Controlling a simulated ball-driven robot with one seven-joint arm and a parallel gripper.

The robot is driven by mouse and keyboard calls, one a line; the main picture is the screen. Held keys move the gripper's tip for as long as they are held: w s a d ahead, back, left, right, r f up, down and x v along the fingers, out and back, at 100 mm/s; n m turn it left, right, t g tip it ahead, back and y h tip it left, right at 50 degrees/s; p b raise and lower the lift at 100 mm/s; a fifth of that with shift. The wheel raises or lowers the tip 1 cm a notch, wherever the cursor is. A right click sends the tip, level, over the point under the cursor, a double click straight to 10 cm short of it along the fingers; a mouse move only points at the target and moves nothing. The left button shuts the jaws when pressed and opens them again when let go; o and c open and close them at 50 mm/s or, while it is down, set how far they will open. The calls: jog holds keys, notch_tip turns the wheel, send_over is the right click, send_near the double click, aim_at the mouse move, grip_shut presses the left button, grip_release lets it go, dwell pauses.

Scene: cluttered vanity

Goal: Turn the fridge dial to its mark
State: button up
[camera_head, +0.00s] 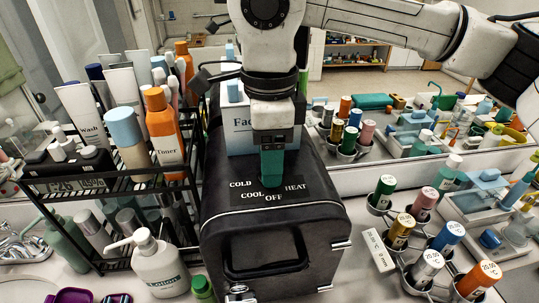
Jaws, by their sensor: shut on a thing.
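The black mini fridge (322,215) stands in the middle of the vanity with its handle toward me. A dial panel on its top (245,197) reads COLD, COOL, OFF and HEAT. My gripper (271,180) points straight down at this panel, between the COLD and HEAT words and behind OFF. Its teal fingers are shut on the dial, which they hide. I cannot see the dial's pointer or which word it faces.
A white box (238,128) stands behind my gripper. A black wire rack (70,197) with several bottles is close on the left, and a lotion pump bottle (160,268) stands at front left. Several labelled rollers sit in holders (412,278) on the right. A mirror spans the back.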

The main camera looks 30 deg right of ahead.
jog(key=m+b, duration=0.3)
jog(key=shift+f+m, duration=0.15)
jog(key=shift+m, duration=0.25)
jog(key=m+b, duration=0.2)
jog(key=m, duration=0.1)
jog(key=shift+m, duration=0.3)
jog(key=m+b, duration=0.2)
jog(key=m, duration=0.2)
jog(key=shift+m+b, duration=0.8)
jog(key=shift+m, duration=1)
jog(key=shift+r, duration=0.2)
jog(key=o, duration=1.1)
jog(key=shift+c, duration=0.2)
